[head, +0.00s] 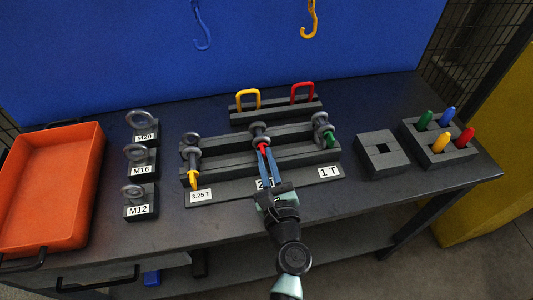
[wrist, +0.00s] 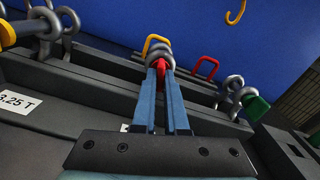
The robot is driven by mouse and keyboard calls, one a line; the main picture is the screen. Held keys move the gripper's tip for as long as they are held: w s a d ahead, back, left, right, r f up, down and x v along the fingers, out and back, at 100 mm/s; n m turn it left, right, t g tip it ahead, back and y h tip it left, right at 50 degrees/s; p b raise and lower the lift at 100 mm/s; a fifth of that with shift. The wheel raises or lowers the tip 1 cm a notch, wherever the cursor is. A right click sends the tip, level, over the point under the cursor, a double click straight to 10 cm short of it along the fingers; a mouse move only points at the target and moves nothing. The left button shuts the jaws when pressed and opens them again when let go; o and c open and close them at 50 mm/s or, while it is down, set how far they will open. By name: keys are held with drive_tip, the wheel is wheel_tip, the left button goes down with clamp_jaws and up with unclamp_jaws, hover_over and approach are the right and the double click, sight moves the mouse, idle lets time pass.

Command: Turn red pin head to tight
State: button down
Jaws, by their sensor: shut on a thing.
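The red pin head (head: 264,149) sits at the front of the middle grey shackle (head: 259,133) on the dark fixture, behind the partly hidden middle label. My gripper (head: 264,154) reaches in from the front with its long blue fingers shut on the red pin head. In the wrist view the red pin head (wrist: 161,67) shows between the two fingertips (wrist: 161,74), with the grey shackle rings (wrist: 159,50) just behind it. The fingers cover part of the pin, so its thread and seating cannot be seen.
A shackle with a yellow pin (head: 193,178) stands left, one with a green pin (head: 329,138) right. Eye bolts on blocks (head: 139,160) and an orange tray (head: 52,188) lie further left. A square-holed block (head: 382,155) and a holder with coloured pegs (head: 437,142) stand right.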

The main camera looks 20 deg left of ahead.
drive_tip(key=shift+m+p, duration=0.65)
drive_tip(key=shift+m, duration=0.85)
drive_tip(key=c, duration=0.9)
unclamp_jaws()
drive_tip(key=shift+c, duration=0.2)
drive_tip(key=shift+s, duration=0.1)
drive_tip(key=v, duration=1.3)
drive_tip(key=shift+b, duration=0.3)
